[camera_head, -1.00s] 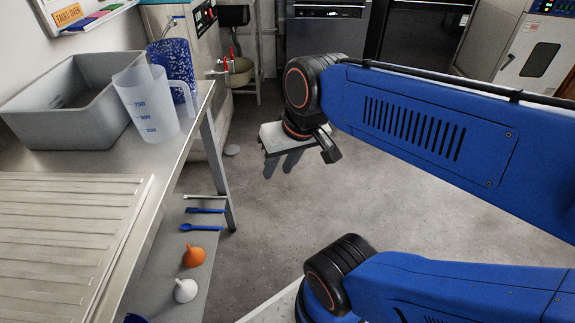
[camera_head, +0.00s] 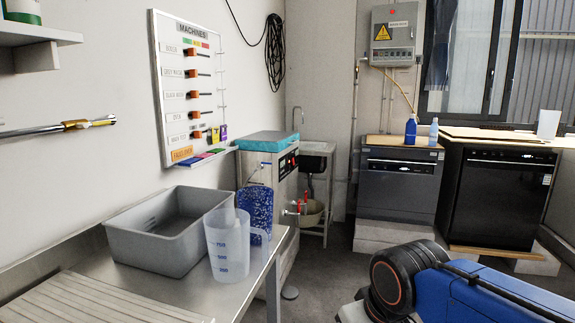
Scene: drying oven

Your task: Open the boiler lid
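The boiler (camera_head: 285,189) appears to be the steel cabinet against the back wall, left of the sink, with a control panel on its upper front and a red-handled tap (camera_head: 299,206) low down. Its flat teal lid (camera_head: 267,140) lies level on top and looks closed. The measuring jug and blue speckled container in front hide part of the cabinet's lower side. My arm's blue link and black wrist joint show at the lower right, well short of the boiler. My gripper's fingers are below the picture edge, so their state does not show.
A steel bench (camera_head: 252,293) at the left holds a grey tub (camera_head: 165,245), a clear jug (camera_head: 228,250) and a blue speckled container (camera_head: 256,210). A sink (camera_head: 314,160) stands right of the boiler. Two dark machines line the back. Some floor is open between bench and machines.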

